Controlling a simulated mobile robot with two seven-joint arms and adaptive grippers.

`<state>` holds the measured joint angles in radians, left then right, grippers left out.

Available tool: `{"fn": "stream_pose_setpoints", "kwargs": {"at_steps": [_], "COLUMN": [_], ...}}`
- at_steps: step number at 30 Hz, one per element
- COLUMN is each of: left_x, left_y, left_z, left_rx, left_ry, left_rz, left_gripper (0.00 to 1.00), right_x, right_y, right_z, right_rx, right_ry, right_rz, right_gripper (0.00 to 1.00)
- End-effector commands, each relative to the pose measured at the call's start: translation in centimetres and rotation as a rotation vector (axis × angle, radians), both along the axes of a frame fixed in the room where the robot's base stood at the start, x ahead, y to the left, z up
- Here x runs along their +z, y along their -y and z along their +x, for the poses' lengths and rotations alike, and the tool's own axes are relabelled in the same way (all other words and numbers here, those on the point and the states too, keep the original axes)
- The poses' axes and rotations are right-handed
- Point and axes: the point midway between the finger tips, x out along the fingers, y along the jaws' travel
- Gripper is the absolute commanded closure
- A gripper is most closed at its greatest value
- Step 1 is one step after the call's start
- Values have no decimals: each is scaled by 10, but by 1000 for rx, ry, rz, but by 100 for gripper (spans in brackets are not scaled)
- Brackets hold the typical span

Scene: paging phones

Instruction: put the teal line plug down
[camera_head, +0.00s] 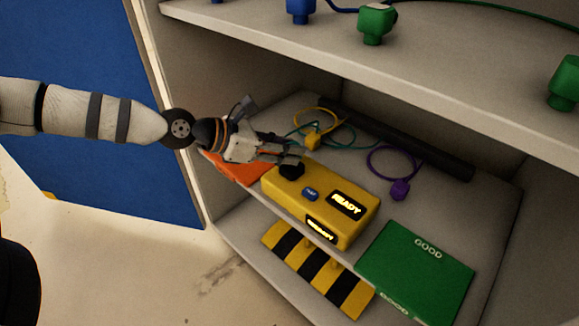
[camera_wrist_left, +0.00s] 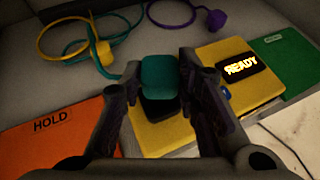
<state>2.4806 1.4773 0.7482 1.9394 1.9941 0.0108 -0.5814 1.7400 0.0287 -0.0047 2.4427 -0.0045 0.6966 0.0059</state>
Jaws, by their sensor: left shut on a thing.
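My left gripper (camera_head: 291,158) reaches into the shelf bay from the left, over the yellow box (camera_head: 325,209) with the lit READY screen. In the left wrist view, its fingers are shut on the teal line plug (camera_wrist_left: 159,74). The plug is in front of a black socket (camera_wrist_left: 160,107) on the yellow box (camera_wrist_left: 191,110); I cannot tell whether they touch. In the head view, the fingers hide the plug, and the black socket (camera_head: 291,172) shows just below them. A teal cord (camera_wrist_left: 120,38) loops away behind the plug. My right gripper is not in view.
An orange HOLD mat (camera_wrist_left: 48,132) lies left of the box, a green GOOD mat (camera_head: 415,265) right of it. Behind are a yellow plug (camera_head: 312,142), a purple plug (camera_head: 399,189) and a black bar (camera_head: 400,138). An upper shelf (camera_head: 450,75) overhangs the bay.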

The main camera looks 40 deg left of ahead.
Motion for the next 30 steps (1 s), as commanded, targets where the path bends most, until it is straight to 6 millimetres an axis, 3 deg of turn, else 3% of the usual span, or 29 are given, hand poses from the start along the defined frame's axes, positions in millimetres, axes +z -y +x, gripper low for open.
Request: {"fn": "stream_pose_setpoints", "kwargs": {"at_steps": [1, 2, 10, 17, 18, 20, 30], "left_x": [-19, -22, -17, -25, -24, -23, -19], "left_y": [0, 0, 0, 0, 0, 0, 0], "left_z": [-2, -1, -1, -1, -1, -1, -1], "left_rx": [1, 2, 0, 1, 0, 0, 0], "left_ry": [-10, -9, 0, -3, -2, -1, 0], "left_rz": [-2, -2, -1, -1, 0, 0, -1], "left_gripper": [100, 100, 100, 100, 62, 51, 51], "right_x": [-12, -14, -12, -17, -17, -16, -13], "right_y": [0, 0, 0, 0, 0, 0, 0], "right_z": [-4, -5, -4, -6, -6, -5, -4], "right_rx": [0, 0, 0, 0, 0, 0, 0], "right_ry": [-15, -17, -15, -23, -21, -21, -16], "right_rz": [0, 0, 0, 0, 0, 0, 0], "right_gripper": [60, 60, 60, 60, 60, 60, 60]}}
